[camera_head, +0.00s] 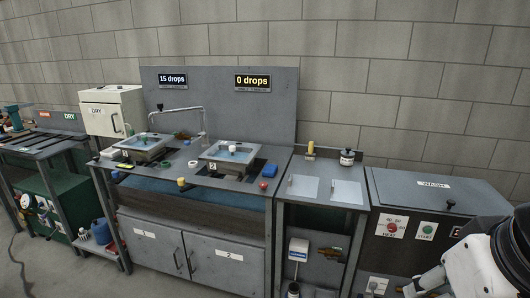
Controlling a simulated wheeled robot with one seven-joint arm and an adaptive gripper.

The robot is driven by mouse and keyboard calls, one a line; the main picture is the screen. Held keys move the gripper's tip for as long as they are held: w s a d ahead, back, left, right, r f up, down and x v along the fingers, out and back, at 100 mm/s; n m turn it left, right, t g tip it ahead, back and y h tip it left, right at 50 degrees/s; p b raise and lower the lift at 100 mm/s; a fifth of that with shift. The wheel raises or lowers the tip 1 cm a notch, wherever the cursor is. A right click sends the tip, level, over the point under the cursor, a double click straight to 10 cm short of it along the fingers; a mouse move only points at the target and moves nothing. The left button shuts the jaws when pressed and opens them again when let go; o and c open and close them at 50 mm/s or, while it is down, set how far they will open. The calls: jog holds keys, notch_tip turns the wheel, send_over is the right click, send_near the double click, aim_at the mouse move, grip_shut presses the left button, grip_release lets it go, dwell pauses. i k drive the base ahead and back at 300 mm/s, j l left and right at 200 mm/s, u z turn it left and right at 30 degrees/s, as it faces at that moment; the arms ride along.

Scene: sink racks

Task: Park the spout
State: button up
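The metal spout (182,111) rises from the counter between the two basins. Its long arm reaches left, and its end is over or near the back of basin 1 (144,144). Basin 2 (229,153) is to the right of the spout's upright. Part of my white and black arm shows at the lower right, in front of the WASH unit and well away from the spout. My gripper is not clearly in view.
Two displays on the grey back panel (225,100) read "15 drops" (172,79) and "0 drops" (252,82). A white DRY box (112,110) stands left of the spout. A side counter (325,180) and the WASH unit (430,195) stand at right.

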aim_at(160, 106)
jog(key=i+j+u, duration=0.15)
jog(key=u, duration=0.25)
jog(key=i+u, duration=0.6)
jog(key=u, duration=0.2)
jog(key=i+l+u, duration=0.1)
jog(key=i+u, duration=0.15)
jog(key=u, duration=0.15)
jog(key=i+u, duration=0.3)
jog(key=i, duration=0.55)
